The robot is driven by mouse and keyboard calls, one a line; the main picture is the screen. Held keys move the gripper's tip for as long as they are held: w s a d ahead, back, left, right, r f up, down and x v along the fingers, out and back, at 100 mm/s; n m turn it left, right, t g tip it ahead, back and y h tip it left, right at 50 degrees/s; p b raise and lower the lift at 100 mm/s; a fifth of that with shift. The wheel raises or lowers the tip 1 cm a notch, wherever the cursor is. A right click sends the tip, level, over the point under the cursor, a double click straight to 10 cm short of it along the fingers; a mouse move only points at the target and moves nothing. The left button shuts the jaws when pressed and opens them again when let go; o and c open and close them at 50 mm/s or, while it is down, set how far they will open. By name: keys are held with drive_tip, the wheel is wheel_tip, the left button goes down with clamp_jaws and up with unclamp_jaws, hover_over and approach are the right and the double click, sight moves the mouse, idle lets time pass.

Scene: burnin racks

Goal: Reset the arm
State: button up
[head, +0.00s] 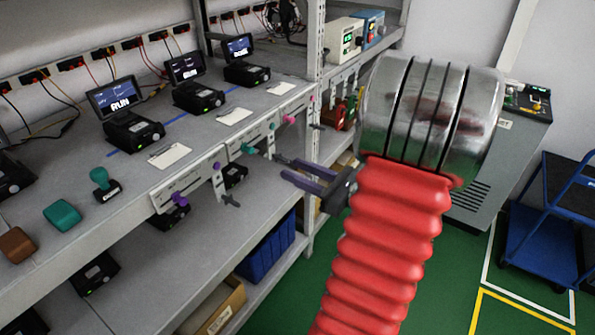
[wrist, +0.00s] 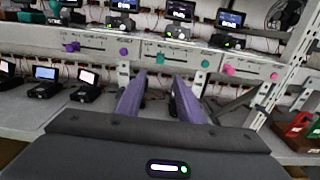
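My gripper (head: 300,174) is in the middle of the head view, in front of the rack's shelf edge, with its two purple fingers apart and nothing between them. My arm with a red ribbed sleeve rises from the bottom of that view and hides part of the rack behind it. In the wrist view my gripper (wrist: 160,90) points at the rack, fingers spread and empty. The grey shelf (head: 240,125) carries several black devices, among them one with a lit screen reading RUN (head: 133,130).
Coloured knobs, one purple (head: 181,200) and one pink (head: 289,119), stick out from the shelf front. A teal stamp (head: 104,185), teal block (head: 62,215) and brown block (head: 17,245) lie left. A grey cabinet (head: 500,160) and blue cart (head: 540,240) stand right.

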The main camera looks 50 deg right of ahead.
idle(0.3)
drive_tip(key=w+a+n+g+y, duration=0.2)
drive_tip(key=a+n+g+y, duration=0.3)
drive_tip(key=a, duration=0.5)
drive_tip(key=w+a+n+g+y, duration=0.25)
drive_tip(key=a+n, duration=0.35)
drive_tip(key=a, duration=0.4)
drive_tip(key=s+a+f+n+g+h, duration=0.1)
drive_tip(key=s+a+n+g+h, duration=0.65)
drive_tip(key=a+n, duration=0.7)
drive_tip(key=r+n+t, duration=0.1)
drive_tip(key=n, duration=0.2)
drive_tip(key=s+r+n+h, duration=0.1)
drive_tip(key=r+n, duration=0.1)
drive_tip(key=n, duration=0.1)
drive_tip(key=s+d+r+n+t, duration=0.1)
drive_tip(key=n, duration=0.2)
drive_tip(key=shift+s+d+r+t+h, duration=0.1)
drive_tip(key=shift+r+t+h, duration=0.2)
drive_tip(key=shift+r+h, duration=0.1)
